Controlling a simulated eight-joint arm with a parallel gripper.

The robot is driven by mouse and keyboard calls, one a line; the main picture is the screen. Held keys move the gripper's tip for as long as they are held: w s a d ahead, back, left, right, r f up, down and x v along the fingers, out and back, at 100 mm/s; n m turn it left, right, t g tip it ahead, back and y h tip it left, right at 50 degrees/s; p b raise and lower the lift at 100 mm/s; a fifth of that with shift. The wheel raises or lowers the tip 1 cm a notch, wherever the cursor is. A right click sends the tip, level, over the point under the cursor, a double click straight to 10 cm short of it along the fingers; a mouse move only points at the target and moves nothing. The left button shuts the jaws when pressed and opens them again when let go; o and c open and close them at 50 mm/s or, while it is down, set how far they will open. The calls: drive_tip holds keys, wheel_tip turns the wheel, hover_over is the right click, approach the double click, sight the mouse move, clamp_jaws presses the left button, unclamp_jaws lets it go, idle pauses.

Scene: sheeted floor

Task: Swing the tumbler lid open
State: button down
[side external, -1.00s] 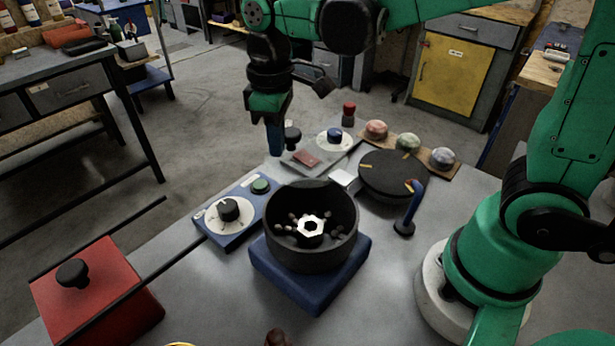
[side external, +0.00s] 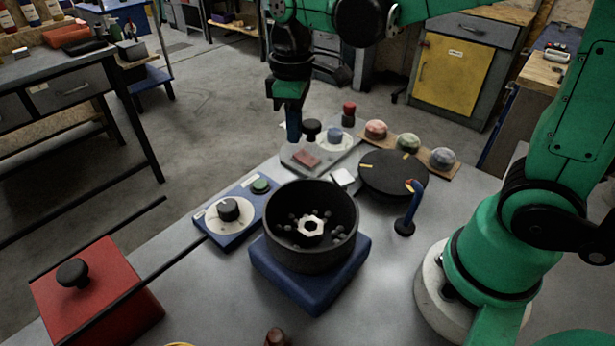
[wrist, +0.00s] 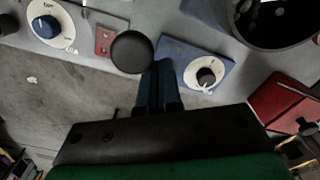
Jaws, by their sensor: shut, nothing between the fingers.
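The tumbler is a black round drum (side external: 311,257) on a blue base (side external: 300,290). Its top is open, showing a white hexagonal piece and several small stones. A flat dark disc (side external: 393,178) with yellow marks lies behind it to the right; I cannot tell whether this is the lid. My gripper (side external: 294,138) is shut and empty, pointing down beside a round black knob (side external: 312,127) at the back panel. In the wrist view the closed fingertips (wrist: 160,68) are just right of that knob (wrist: 132,52); contact is unclear. The drum also shows there (wrist: 275,25).
A blue panel (side external: 240,232) with dial and green button lies left of the drum. A red box (side external: 97,295) stands at front left. Colored domes (side external: 408,142) line the back right. A blue-tipped lever (side external: 411,208) stands near my base.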

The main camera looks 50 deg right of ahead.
drive_tip(key=shift+d, duration=0.25)
drive_tip(key=shift+s+d, duration=0.2)
drive_tip(key=shift+d, duration=0.35)
drive_tip(key=shift+w+a, duration=0.45)
drive_tip(key=shift+a, duration=0.25)
wheel_tip(320, 180, up, 7)
idle(0.6)
drive_tip(key=shift+f, duration=0.15)
